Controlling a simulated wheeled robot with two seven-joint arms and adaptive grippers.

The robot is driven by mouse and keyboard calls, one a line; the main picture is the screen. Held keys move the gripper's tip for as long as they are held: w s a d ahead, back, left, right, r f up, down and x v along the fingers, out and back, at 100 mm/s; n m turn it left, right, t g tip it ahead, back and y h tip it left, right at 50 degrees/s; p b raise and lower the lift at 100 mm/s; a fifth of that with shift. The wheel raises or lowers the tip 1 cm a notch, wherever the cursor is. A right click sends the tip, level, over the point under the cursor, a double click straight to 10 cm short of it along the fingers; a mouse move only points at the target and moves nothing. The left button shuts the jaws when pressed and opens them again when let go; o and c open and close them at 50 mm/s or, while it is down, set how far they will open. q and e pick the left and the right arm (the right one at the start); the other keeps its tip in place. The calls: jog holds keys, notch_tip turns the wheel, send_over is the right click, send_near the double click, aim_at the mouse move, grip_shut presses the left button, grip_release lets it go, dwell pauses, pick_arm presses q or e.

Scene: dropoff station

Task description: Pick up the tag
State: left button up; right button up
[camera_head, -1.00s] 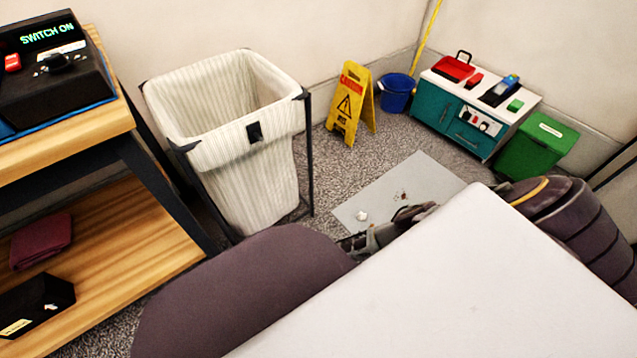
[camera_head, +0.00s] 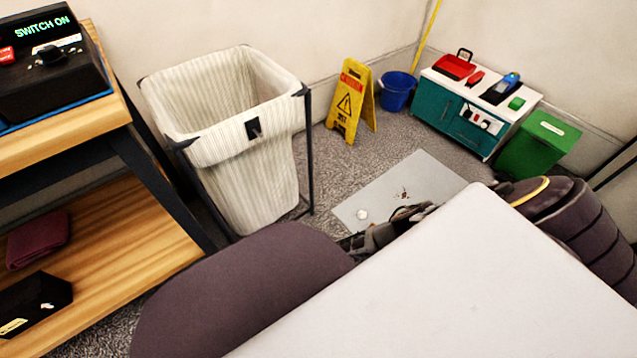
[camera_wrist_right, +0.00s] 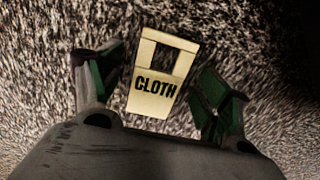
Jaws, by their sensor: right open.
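The tag (camera_wrist_right: 157,84) is a cream plate with a rectangular opening near its top and the word CLOTH in black. In the right wrist view it lies on the speckled grey carpet. My right gripper (camera_wrist_right: 160,72) is open, with one green-padded finger on each side of the tag and gaps between. The tag's lower edge is close to the gripper body; I cannot tell whether they touch. I cannot make out the tag in the head view. My left gripper is not in view.
A striped laundry hamper (camera_head: 225,150) stands beside a wooden shelf unit (camera_head: 150,235). Behind are a yellow caution sign (camera_head: 349,103), a blue bucket (camera_head: 397,91), a teal cabinet (camera_head: 465,127) and a green bin (camera_head: 538,145). A grey mat (camera_head: 425,175) with small bits lies on the carpet.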

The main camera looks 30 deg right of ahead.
jog(key=shift+f, duration=0.3)
dwell(0.4)
jog(key=c, duration=0.9)
